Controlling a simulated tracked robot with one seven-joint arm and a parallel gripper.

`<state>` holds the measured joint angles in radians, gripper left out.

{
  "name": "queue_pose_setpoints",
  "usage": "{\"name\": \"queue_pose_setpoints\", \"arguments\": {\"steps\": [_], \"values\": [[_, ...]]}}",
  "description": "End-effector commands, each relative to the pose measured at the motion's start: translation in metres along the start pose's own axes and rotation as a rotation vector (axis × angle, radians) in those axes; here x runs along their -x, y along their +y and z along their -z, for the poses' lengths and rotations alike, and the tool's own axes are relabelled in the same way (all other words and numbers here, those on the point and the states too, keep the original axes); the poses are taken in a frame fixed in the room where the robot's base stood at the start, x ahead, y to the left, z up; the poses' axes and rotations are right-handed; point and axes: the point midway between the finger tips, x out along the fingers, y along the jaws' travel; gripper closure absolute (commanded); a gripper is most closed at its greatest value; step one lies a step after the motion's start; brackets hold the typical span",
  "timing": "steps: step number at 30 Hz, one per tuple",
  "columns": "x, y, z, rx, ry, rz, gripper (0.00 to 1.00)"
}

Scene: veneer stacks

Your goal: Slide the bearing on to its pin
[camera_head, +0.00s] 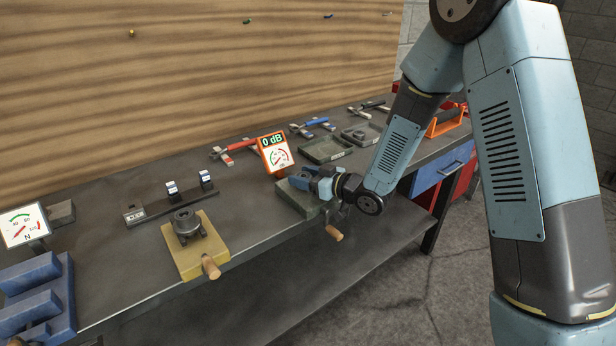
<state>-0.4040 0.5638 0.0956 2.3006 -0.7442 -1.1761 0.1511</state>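My gripper (302,179) is low over the middle of the workbench, at or just above a dark grey block (298,201). Its fingers are small and partly hidden here, so I cannot tell whether they are open or hold anything. A yellow plate (198,257) with a wooden handle lies left of my gripper, near the front edge. A dark round part with a hole (186,222), which may be the bearing, sits on it. No pin can be made out clearly; I cannot tell whether one stands under the round part or at the block.
An orange-framed gauge reading 0 dB (275,152) stands just behind my gripper. A dark tray (326,150) and hammers (238,147) lie farther back. A rail with two small blocks (166,203), another gauge (23,227) and a blue rack (38,297) are left.

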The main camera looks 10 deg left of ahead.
Motion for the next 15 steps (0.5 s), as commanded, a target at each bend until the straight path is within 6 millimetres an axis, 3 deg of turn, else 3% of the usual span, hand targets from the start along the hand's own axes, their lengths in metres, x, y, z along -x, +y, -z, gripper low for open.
{"name": "queue_pose_setpoints", "arguments": {"steps": [8, 15], "values": [[0.0, -0.0001, 0.0004, 0.0, 0.0, 0.0, 0.2], [0.0007, 0.0, 0.0002, 0.0, 0.0, 0.0, 0.2]]}}
